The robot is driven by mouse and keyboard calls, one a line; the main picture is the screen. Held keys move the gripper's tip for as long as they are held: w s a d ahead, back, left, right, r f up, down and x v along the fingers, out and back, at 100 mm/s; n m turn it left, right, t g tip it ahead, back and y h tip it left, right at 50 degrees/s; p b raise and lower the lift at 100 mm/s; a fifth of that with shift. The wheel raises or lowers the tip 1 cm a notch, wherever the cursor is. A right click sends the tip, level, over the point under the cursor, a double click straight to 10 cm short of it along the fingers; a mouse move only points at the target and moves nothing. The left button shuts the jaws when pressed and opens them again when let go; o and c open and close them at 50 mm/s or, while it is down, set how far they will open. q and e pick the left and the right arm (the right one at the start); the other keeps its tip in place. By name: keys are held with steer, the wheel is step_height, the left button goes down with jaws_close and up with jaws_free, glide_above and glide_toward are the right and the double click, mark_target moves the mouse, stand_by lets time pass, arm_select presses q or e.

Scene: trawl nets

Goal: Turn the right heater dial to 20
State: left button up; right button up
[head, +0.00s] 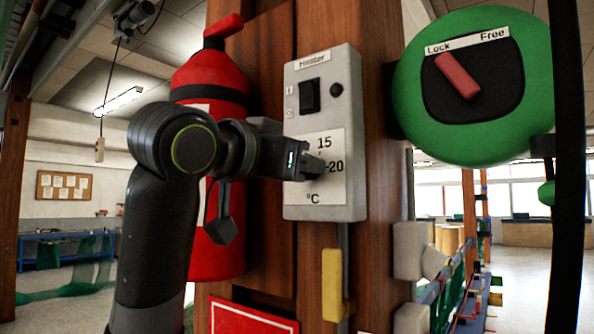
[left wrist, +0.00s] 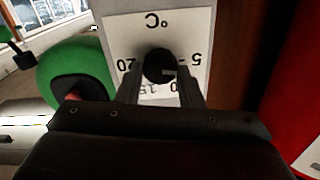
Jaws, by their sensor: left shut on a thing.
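The grey heater box (head: 350,75) is fixed to a wooden post and carries a "Heater" label. Its white scale plate (head: 335,190) shows 15, 20 and °C in the head view. My left gripper (head: 316,166) comes in from the left and covers most of the dial there. In the left wrist view the scale is upside down, with 20 at left and 5 at right. There the round black dial (left wrist: 158,64) sits between the fingers of my left gripper (left wrist: 160,78), which are shut on it. A pale mark on the dial seems to point right, towards the 5. My right gripper is out of view.
A black switch (head: 309,96) and a small black knob (head: 336,90) are above the scale. A red fire extinguisher (head: 215,255) hangs close behind my left arm. A green Lock/Free disc (head: 420,80) is at right. A yellow handle (head: 333,285) is below the box.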

arm_select(q)
steer(key=shift+f+m+b, duration=0.2)
steer(key=shift+m+b, duration=1.35)
steer(key=shift+m, duration=6.9)
steer(key=shift+f+m+b, duration=0.2)
steer(key=shift+m+b, duration=1.3)
steer(key=shift+m, duration=6.95)
steer(key=o, duration=1)
steer(key=shift+w, duration=0.1)
steer(key=shift+c, duration=0.2)
